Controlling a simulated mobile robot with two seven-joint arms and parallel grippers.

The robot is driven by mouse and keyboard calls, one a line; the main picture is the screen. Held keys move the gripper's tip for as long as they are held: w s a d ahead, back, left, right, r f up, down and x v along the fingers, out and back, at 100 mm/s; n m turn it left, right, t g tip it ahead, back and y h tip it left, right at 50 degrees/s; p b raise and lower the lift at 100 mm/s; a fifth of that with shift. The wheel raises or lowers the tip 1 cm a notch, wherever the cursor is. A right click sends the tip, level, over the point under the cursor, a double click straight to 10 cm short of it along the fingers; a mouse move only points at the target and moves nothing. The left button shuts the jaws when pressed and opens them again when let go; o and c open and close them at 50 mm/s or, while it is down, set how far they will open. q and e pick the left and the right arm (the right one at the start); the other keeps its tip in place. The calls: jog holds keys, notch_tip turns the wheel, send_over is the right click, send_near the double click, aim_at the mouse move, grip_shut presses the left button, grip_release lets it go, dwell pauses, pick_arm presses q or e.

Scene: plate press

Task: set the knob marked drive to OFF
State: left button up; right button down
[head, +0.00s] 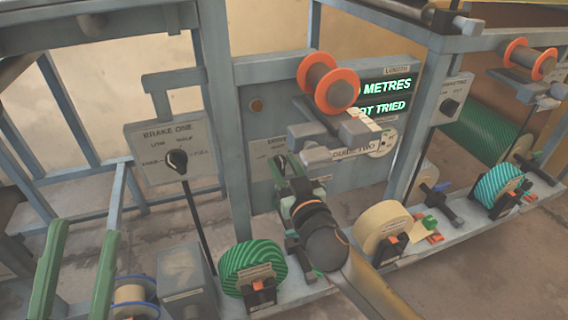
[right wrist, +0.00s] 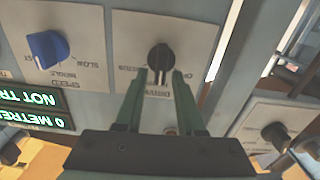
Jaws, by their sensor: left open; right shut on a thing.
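The drive knob (right wrist: 160,57) is black and sits on a pale plate marked DRIVE, whose lettering is upside down in the right wrist view. My right gripper (right wrist: 162,77) is shut on the knob's handle, with a green finger on each side. The position words on the plate are partly hidden by the fingers, so I cannot read the setting. In the head view the drive knob (head: 281,161) shows at the tip of my right gripper (head: 291,176). My left gripper (head: 88,228) is open and empty at the lower left.
A blue speed knob (right wrist: 47,49) is beside the drive plate. The brake one knob (head: 177,160) is left of it in the head view. An orange-ended spool (head: 329,84) and guide two bar (head: 350,148) stick out close to my right arm. Green display (head: 385,95) reads NOT TRIED.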

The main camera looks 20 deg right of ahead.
jog(key=n+p, duration=0.2)
jog(key=shift+a+r+n, duration=0.15)
jog(key=shift+a+n, duration=0.05)
jog(key=shift+n, duration=0.2)
jog(key=shift+a+n+p, duration=0.1)
jog(key=shift+n+p, duration=0.5)
jog(key=shift+n, duration=0.3)
jog(key=n, duration=0.1)
jog(key=n+p, duration=0.1)
jog(key=shift+a+f+n, duration=0.2)
jog(key=shift+n, duration=0.2)
pick_arm(q)
jog(key=shift+y, duration=0.8)
jog(key=r, duration=0.1)
jog(key=r+p, duration=0.1)
jog(key=r, duration=0.1)
jog(key=w+r, duration=0.1)
jog(key=shift+w+a+r+p, duration=0.1)
jog(key=shift+a+r+p, duration=0.25)
jog(key=shift+p, duration=0.05)
pick_arm(e)
jog(key=n, duration=0.4)
jog(key=shift+a+f, duration=0.2)
jog(key=shift+f, duration=0.1)
pick_arm(q)
jog(key=shift+r, duration=0.1)
pick_arm(e)
jog(key=c, duration=0.9)
grip_release()
jog(key=shift+o, duration=0.2)
